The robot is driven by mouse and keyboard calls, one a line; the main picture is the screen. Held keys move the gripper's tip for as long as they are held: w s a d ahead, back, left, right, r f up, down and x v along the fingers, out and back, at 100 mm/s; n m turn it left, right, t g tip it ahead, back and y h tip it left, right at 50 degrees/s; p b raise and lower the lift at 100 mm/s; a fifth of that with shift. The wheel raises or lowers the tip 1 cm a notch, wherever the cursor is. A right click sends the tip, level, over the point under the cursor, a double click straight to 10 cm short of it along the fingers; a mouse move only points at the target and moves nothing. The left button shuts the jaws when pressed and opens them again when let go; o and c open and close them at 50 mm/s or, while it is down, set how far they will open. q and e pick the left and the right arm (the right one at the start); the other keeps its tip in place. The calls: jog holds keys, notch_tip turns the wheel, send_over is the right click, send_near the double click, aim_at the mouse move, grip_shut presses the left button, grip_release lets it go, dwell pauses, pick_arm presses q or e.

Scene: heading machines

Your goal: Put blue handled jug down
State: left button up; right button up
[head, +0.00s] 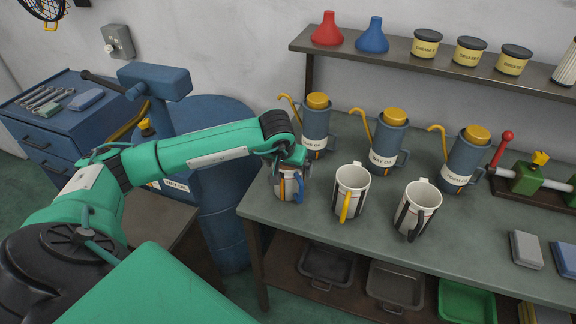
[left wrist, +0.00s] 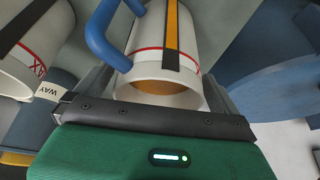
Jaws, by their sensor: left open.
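The blue handled jug (head: 287,193) is off-white with dark and orange stripes and a red band. It appears to stand upright near the left end of the green bench (head: 318,222). The left wrist view shows its open mouth, brownish inside, and its blue handle (left wrist: 103,38). My left gripper (head: 291,166) is over the jug, open, with a finger on either side of it. Whether the fingers touch the wall is hidden. The gripper covers the jug's top in the head view. My right gripper is not in view.
A yellow-handled jug (head: 352,184) and a dark-handled jug (head: 417,208) stand to the right. Blue-grey oil cans (head: 388,140) with yellow caps stand behind. A shelf (head: 400,62) holds tins and funnels. A blue drum (head: 222,182) stands left of the bench.

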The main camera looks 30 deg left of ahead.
pick_arm(q)
jog(key=b+v, duration=0.2)
jog(key=v, duration=1)
